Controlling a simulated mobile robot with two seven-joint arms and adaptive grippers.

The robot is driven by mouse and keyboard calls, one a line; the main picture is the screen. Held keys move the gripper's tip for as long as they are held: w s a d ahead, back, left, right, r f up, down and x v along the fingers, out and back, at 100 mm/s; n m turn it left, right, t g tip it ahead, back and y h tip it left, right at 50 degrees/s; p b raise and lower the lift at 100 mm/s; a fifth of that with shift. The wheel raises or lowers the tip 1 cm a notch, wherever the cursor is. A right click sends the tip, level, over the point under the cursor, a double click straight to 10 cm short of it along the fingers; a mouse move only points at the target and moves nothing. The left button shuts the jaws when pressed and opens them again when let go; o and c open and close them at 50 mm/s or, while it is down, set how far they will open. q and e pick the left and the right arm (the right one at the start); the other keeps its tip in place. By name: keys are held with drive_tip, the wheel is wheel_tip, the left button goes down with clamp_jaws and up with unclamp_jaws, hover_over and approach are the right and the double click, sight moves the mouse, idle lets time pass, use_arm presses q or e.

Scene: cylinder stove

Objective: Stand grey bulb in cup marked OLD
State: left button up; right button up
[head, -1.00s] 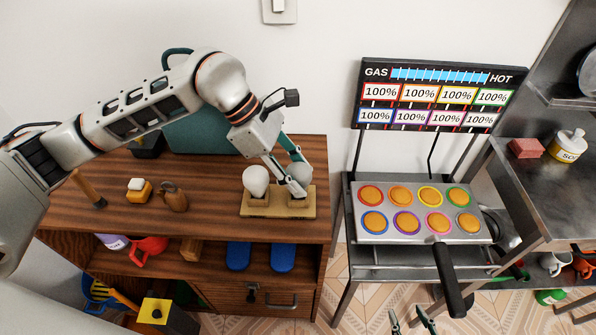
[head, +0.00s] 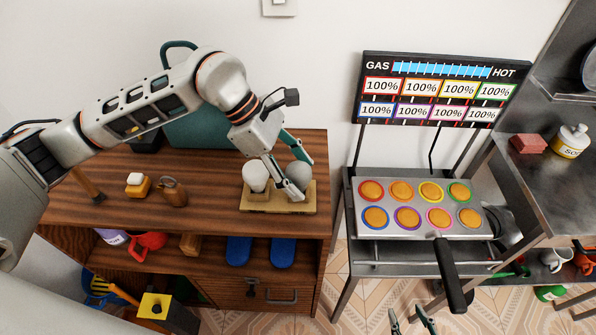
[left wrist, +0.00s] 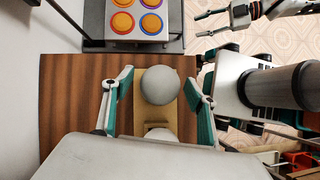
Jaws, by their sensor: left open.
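The grey bulb (head: 300,173) stands on a wooden stand (head: 246,206) on the brown cabinet top. A white bulb (head: 255,177) stands beside it on the same stand, to the left. My left gripper (head: 301,178) is open with its fingers on either side of the grey bulb. In the left wrist view the grey bulb (left wrist: 160,85) lies between the spread fingers, with a gap on each side. My right gripper (head: 413,322) shows at the bottom edge of the head view, its fingers apart and empty. I see no legible OLD mark on any cup.
A dark mallet (head: 88,184), a yellow block (head: 138,185) and a brown jug (head: 172,191) stand left on the cabinet top (head: 210,208). A teal case (head: 200,128) stands behind. The stove (head: 420,208) with coloured rings is to the right, across a gap.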

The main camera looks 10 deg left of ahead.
use_arm(q)
drive_tip(key=v, duration=1.2)
